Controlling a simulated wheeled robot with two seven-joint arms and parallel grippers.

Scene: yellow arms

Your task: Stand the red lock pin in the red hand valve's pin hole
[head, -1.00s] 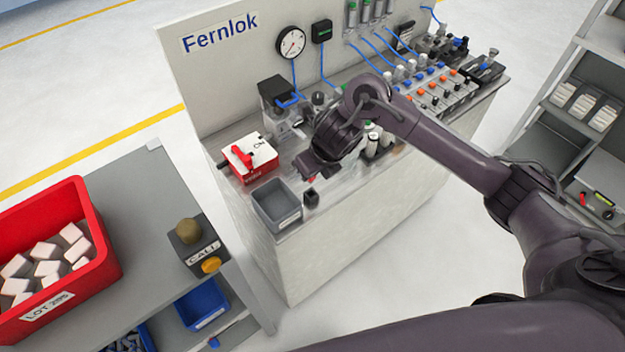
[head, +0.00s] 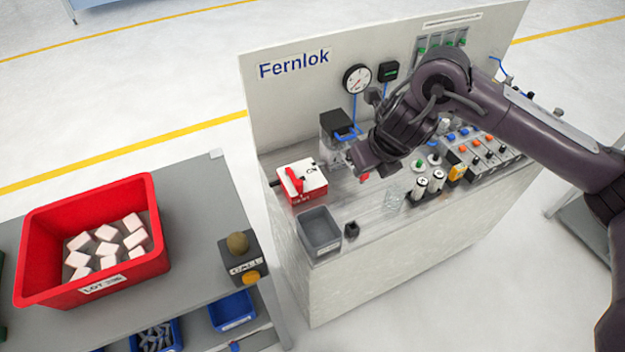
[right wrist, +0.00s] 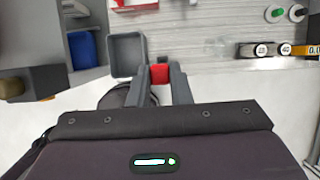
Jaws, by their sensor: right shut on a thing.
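The red hand valve (head: 313,188) is a red and white box with a red handle, at the left end of the bench top. Part of it shows at the top edge in the right wrist view (right wrist: 136,5). My right gripper (right wrist: 160,82) is shut on the red lock pin (right wrist: 159,73), whose red end shows between the two fingers. In the head view the pin (head: 365,176) is a small red spot below the gripper, right of the valve and apart from it. The valve's pin hole cannot be made out. My left gripper is not in view.
A grey open bin (head: 320,232) stands in front of the valve, with a small black holder (head: 351,230) beside it. A gauge (head: 357,79) and fittings line the bench behind and right. A side table holds a red crate (head: 40,250) and a call button box (head: 245,265).

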